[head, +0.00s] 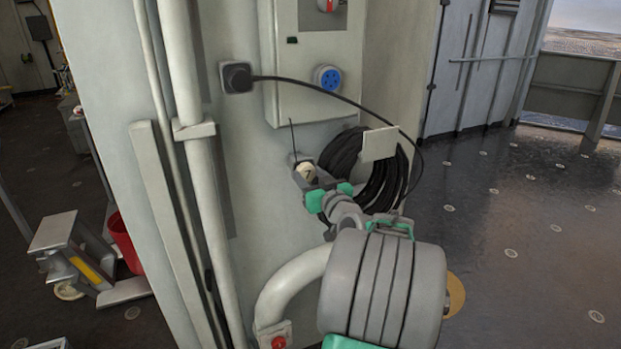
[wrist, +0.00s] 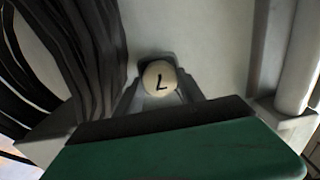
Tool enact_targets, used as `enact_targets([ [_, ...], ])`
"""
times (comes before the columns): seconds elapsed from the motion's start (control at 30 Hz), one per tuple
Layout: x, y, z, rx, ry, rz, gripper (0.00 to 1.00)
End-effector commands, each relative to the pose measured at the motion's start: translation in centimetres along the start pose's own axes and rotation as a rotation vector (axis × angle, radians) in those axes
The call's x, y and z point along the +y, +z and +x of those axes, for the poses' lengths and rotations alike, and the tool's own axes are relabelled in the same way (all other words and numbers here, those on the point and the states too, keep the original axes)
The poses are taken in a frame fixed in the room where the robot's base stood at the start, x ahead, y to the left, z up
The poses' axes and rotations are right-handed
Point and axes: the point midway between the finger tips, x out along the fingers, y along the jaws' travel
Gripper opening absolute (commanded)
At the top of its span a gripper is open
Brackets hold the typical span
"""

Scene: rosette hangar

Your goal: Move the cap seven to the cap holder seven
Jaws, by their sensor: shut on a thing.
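The cap seven (head: 306,172) is a small cream round piece marked with a dark 7, close to the pale wall panel. My gripper (head: 311,179) is shut on it, its grey fingers on either side. In the wrist view, the cap seven (wrist: 160,78) sits between the fingers, its 7 upside down, with the wall behind. A small grey piece and a thin dark upright line show just behind the cap in the head view. I cannot tell whether this is the cap holder seven or whether the cap touches it.
A coil of black cable (head: 345,153) hangs right beside my gripper, behind a pale plate (head: 380,144). A cable runs above from a black plug (head: 237,77). A box with a blue socket (head: 327,78) is higher up. A thick pipe (head: 190,160) stands left.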

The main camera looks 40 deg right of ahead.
Motion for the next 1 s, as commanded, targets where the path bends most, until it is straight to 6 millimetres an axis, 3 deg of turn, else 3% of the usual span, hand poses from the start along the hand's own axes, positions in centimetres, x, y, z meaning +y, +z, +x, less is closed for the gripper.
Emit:
enact_targets([
  [0.1,0.0,0.0,0.2,0.001,0.0,0.0,0.0],
  [0.13,0.0,0.0,0.2,0.001,0.0,0.0,0.48],
  [0.4,0.0,0.0,0.2,0.0,0.0,-0.001,0.7],
  [0.8,0.1,0.0,0.1,0.001,0.003,-0.002,0.71],
  [1.0,0.3,0.2,-3.0,0.002,0.01,-0.004,0.71],
])
